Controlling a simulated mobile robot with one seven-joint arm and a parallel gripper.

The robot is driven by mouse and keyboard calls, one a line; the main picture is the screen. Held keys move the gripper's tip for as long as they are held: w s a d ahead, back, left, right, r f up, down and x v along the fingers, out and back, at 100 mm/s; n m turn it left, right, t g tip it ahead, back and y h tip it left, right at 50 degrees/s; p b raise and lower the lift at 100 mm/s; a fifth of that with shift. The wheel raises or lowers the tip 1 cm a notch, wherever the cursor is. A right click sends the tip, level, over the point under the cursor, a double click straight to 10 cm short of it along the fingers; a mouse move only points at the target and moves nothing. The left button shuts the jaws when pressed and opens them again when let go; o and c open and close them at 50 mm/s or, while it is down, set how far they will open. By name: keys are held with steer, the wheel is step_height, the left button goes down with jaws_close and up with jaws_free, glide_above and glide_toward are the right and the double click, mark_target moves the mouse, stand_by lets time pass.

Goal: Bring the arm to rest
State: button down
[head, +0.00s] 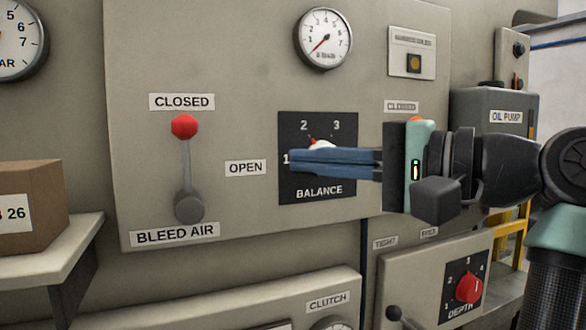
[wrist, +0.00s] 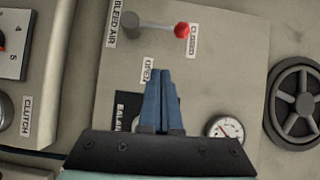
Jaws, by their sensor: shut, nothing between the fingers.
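My gripper (head: 292,161) has long blue fingers that are shut with nothing between them. In the head view it reaches in from the right, in front of the BALANCE dial plate (head: 318,116), and hides most of that dial's knob. In the wrist view the shut fingers (wrist: 160,75) point up the picture towards the bleed air lever (wrist: 155,26). I cannot tell whether the fingers touch the panel.
The bleed air lever has its red ball (head: 185,126) up by the CLOSED label. A cardboard box (head: 30,208) sits on a shelf (head: 75,247) at left. A red DEPTH knob (head: 468,288) is at lower right. A grey oil pump box (head: 500,110) stands behind my arm.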

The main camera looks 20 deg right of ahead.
steer(key=w+a+f+n+t+h+b, duration=0.35)
steer(key=a+n+t+h, duration=0.2)
steer(key=a, duration=0.45)
steer(key=s+a+r+n+t+h, duration=0.2)
steer(key=s+a+t, duration=0.1)
steer(key=s, duration=0.3)
steer(key=s+a+r+n+t+h, duration=0.2)
steer(key=s+a+n+t+h, duration=0.1)
steer(key=s, duration=0.4)
steer(key=shift+a+t+b, duration=0.3)
steer(key=shift+a+t, duration=0.2)
steer(key=shift+t, duration=0.15)
steer(key=shift+s+r, duration=0.1)
